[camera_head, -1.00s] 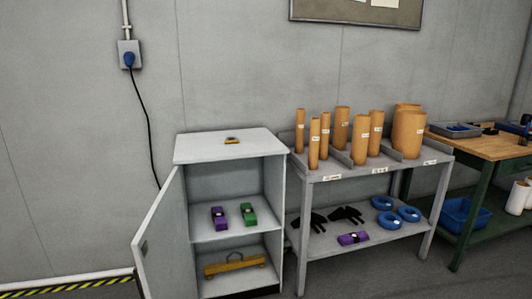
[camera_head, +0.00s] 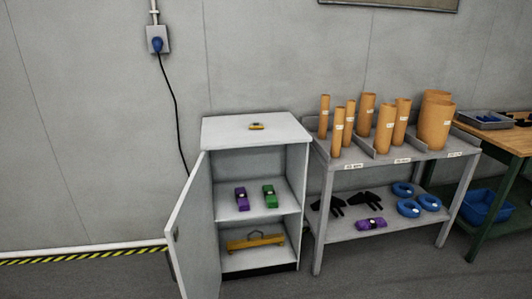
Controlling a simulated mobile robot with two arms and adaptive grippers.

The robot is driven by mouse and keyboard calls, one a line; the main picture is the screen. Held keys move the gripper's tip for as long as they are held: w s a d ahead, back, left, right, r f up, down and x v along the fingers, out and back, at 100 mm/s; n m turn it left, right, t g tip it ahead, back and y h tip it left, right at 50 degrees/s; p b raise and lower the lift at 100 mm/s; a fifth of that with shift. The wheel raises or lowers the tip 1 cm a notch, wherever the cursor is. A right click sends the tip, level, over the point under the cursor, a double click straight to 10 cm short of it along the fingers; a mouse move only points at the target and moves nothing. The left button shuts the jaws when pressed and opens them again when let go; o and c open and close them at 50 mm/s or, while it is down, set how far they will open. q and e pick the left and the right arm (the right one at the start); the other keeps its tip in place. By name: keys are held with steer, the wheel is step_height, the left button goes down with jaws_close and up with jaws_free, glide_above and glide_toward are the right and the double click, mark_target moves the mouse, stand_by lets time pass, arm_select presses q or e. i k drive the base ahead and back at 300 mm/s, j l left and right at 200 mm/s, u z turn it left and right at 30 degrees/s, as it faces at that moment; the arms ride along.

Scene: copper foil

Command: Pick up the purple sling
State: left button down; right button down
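Two purple bundles that look like slings are in view. One purple sling (camera_head: 242,198) lies on the middle shelf of the open grey cabinet (camera_head: 252,130), to the left of a green sling (camera_head: 269,196). The other purple bundle (camera_head: 371,223) lies on the lower shelf of the grey rack (camera_head: 340,230), near its front edge. Neither of my grippers shows in the head view.
The cabinet door (camera_head: 190,235) stands open toward the left front. A yellow bar (camera_head: 255,241) sits on the cabinet's bottom. Black gloves (camera_head: 364,201) and blue rings (camera_head: 409,208) share the rack's lower shelf; cardboard tubes (camera_head: 386,130) stand above. Floor at left is clear.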

mark_target(242, 197)
steer(key=i+j+z, duration=0.1)
steer(key=j, duration=0.35)
steer(key=i+j, duration=0.2)
steer(key=j, duration=0.25)
steer(key=i+j+z, duration=0.15)
steer(key=j, duration=0.25)
steer(key=i+j, duration=0.1)
steer(key=j, duration=0.35)
steer(key=i+j+z, duration=0.15)
steer(key=j, duration=0.8)
steer(key=z, duration=0.2)
steer(key=i, duration=0.05)
